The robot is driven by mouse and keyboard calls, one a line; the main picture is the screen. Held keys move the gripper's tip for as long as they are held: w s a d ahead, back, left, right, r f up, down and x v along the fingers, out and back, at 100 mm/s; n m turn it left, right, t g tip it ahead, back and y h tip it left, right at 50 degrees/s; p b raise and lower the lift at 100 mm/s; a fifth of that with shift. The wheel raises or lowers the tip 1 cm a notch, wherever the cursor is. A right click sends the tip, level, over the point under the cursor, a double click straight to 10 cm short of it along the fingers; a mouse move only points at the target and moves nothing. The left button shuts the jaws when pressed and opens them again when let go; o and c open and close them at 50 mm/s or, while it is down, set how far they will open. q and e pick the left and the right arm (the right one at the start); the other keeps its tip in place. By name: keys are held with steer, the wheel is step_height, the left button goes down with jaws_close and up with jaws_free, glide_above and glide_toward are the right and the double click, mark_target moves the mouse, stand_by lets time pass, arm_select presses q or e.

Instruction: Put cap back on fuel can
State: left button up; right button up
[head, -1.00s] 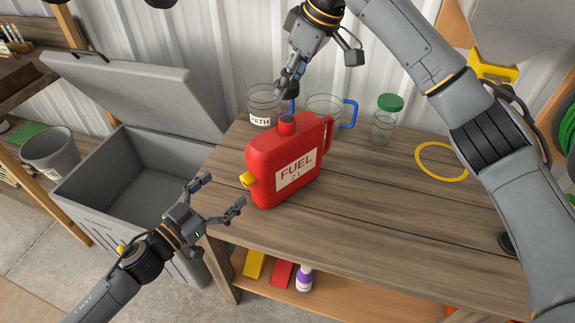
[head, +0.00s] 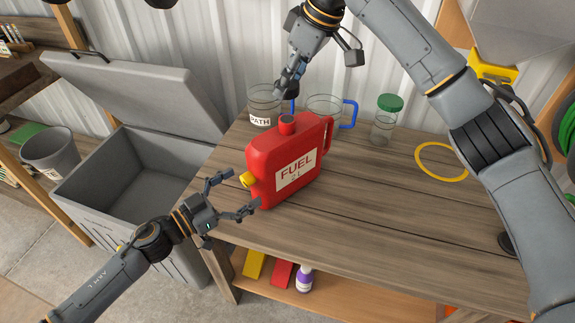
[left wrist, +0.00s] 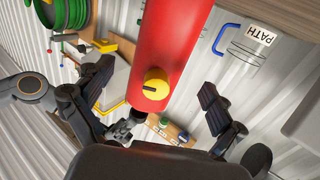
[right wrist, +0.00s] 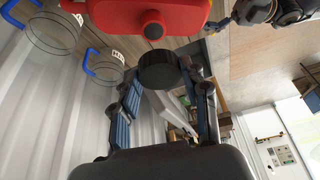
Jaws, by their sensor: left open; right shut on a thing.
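The red fuel can (head: 290,165) stands upright on the wooden workbench, with an open neck (head: 287,124) on top and a yellow knob (head: 247,179) low on its left side. My right gripper (head: 291,84) is above and behind the can. In the right wrist view it is shut on a round black cap (right wrist: 158,70), apart from the can's neck (right wrist: 153,25). My left gripper (head: 243,192) is open and empty beside the can's left side. In the left wrist view the yellow knob (left wrist: 155,86) lies between its spread fingers, without clear contact.
Two glass mugs, one labelled PATH (head: 262,106), and a green-lidded jar (head: 386,122) stand behind the can. A yellow ring (head: 441,161) lies on the workbench (head: 370,215) to the right. An open grey chest (head: 105,195) stands at the left. The front right of the bench is clear.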

mark_target(269, 171)
arm_select(q)
steer(key=x, duration=0.8)
steer(key=c, duration=1.8)
steer(key=shift+o, duration=0.2)
arm_select(e)
steer(key=shift+d+f, duration=0.1)
steer(key=shift+f, duration=2.4)
steer(key=shift+f, duration=0.85)
steer(key=shift+f, duration=0.6)
